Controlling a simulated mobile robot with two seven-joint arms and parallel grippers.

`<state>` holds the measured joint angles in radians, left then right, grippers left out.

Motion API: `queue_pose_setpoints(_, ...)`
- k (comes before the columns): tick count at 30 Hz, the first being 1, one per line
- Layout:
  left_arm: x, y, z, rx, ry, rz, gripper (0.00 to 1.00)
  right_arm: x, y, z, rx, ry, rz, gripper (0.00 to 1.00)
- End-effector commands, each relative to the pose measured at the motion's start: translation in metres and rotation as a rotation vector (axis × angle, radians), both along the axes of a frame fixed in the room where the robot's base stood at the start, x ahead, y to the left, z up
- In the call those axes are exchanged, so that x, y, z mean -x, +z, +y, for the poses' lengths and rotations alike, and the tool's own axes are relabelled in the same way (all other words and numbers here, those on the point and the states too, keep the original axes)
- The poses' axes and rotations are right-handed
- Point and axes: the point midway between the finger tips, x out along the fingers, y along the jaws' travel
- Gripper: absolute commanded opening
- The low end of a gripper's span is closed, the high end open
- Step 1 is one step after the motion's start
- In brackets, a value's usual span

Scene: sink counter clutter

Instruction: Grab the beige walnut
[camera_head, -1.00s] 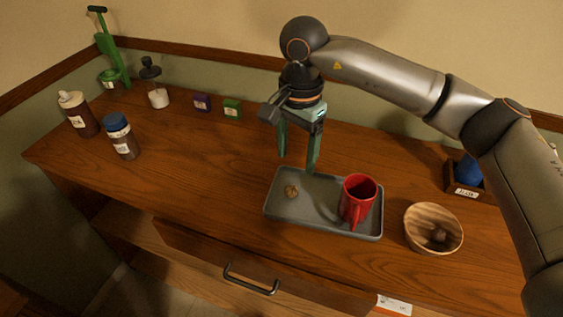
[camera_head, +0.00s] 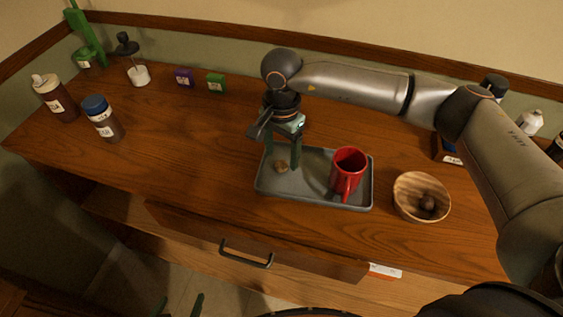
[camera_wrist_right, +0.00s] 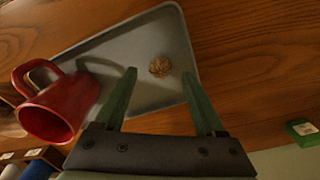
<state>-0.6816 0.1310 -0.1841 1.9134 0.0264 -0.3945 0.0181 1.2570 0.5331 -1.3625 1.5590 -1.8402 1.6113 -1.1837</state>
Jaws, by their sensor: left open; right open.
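The beige walnut (camera_head: 281,167) lies on the left part of a grey tray (camera_head: 318,202). It also shows in the right wrist view (camera_wrist_right: 160,67), between and slightly beyond the fingertips. My right gripper (camera_head: 283,160) points down over the tray's left end, close to the walnut. Its green fingers are apart and empty, and in the right wrist view the gripper (camera_wrist_right: 159,76) spans wider than the walnut. My left gripper (camera_head: 180,306) shows only as two separated green fingertips at the bottom edge of the head view, far from the tray.
A wooden bowl (camera_head: 407,208) holding a dark brown round object (camera_head: 428,202) sits right of the tray. Bottles and small boxes, including a green box (camera_head: 216,83), stand at the left and back. The counter left of the tray is clear.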

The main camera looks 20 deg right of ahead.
Motion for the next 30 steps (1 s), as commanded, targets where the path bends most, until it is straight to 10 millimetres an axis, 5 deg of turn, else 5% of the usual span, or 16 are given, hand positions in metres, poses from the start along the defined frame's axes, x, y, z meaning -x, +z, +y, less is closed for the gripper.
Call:
queue_pose_setpoints(6, 0.000, 0.004, 0.000, 0.000, 0.000, -0.001, 0.99, 0.000, -0.022, 0.001, -0.001, 0.001, 0.001, 0.72)
queue_pose_setpoints(13, -0.001, 0.004, 0.000, 0.001, 0.000, -0.003, 0.99, 0.000, -0.023, 0.000, -0.001, 0.001, -0.001, 0.72)
queue_pose_setpoints(30, -0.002, 0.005, 0.000, 0.001, 0.000, -0.004, 0.99, 0.000, -0.023, 0.000, -0.001, 0.000, -0.001, 0.08)
